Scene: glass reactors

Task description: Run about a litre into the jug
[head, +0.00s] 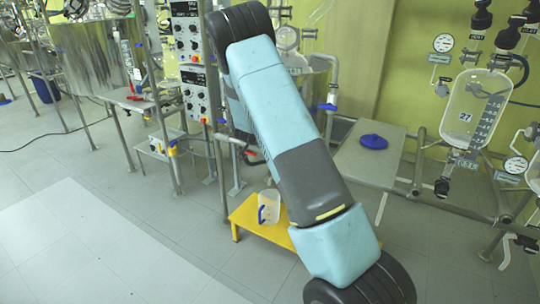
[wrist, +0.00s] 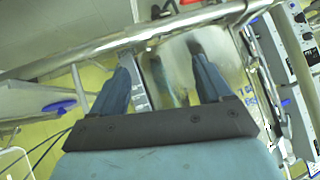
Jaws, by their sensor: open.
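A translucent white jug (head: 269,207) with a blue handle stands upright on a low yellow bench (head: 246,214) in the head view. I cannot make out its contents. My arm crosses the middle of that view and hides part of the bench and most of the vessel behind it. A red lever (head: 249,152) shows just left of my arm, above the jug. A shiny steel surface (wrist: 173,78) and a pale rail (wrist: 145,33) lie beyond the fingers. The head view does not show the gripper.
Control boxes (head: 194,90) on a frame stand left of my arm. A steel vessel (head: 95,55) is farther left. A grey table (head: 370,152) with a blue lid (head: 373,141) stands right, beside a glass vessel (head: 470,108) on a pipe frame. The left foreground floor is clear.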

